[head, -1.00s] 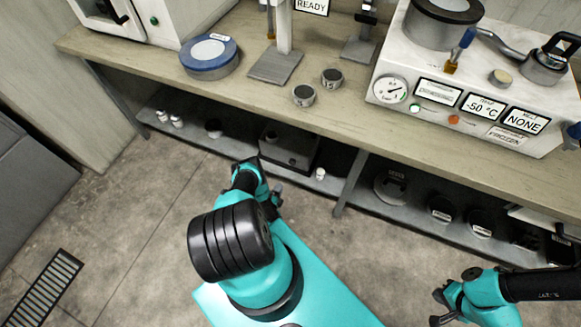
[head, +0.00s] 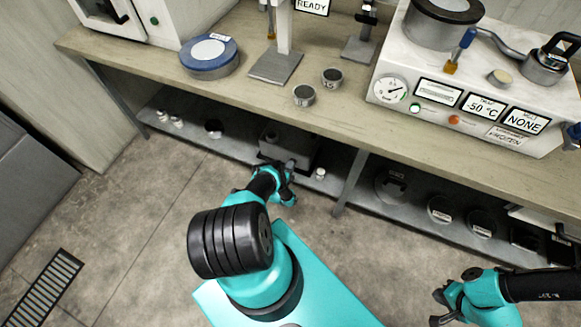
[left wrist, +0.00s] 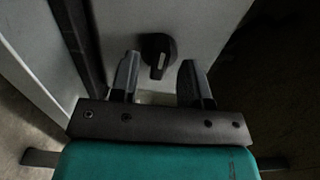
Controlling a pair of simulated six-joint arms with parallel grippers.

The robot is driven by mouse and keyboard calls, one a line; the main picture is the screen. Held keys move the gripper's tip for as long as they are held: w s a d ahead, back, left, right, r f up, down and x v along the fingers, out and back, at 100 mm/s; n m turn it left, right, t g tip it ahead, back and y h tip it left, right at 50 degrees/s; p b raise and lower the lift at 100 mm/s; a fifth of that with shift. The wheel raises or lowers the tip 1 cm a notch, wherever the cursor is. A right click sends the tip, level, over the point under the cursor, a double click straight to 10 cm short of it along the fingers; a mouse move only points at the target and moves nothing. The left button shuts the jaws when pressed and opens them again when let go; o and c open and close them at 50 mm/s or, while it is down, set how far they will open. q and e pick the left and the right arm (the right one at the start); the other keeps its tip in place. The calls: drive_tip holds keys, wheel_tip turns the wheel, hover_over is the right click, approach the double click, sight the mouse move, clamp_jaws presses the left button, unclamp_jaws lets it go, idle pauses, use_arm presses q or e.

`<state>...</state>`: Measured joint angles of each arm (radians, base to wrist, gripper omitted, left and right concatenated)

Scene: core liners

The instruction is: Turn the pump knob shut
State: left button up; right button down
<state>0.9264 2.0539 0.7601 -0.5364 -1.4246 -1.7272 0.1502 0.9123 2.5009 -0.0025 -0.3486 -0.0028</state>
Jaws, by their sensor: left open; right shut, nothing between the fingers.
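The black round knob (left wrist: 158,52) shows in the left wrist view on a pale grey panel. A short light mark on it runs nearly upright in the picture, on its lower part. My left gripper (left wrist: 160,68) is open, with one finger on each side of the knob and visible gaps. I cannot tell how deep the fingertips reach. In the head view my left gripper (head: 287,180) is in front of a dark grey box (head: 296,146) on the lower shelf; the knob is not discernible there. My right gripper (head: 440,306) is shut and empty at the lower right.
A small white container (head: 320,174) stands on the lower shelf (head: 240,150) just right of my left gripper. A shelf leg (head: 349,185) is farther right. The bench top (head: 345,110) overhangs the shelf.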

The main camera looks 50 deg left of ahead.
use_arm(q)
drive_tip(key=shift+w+a, duration=0.15)
drive_tip(key=shift+w, duration=0.1)
clamp_jaws()
idle(0.3)
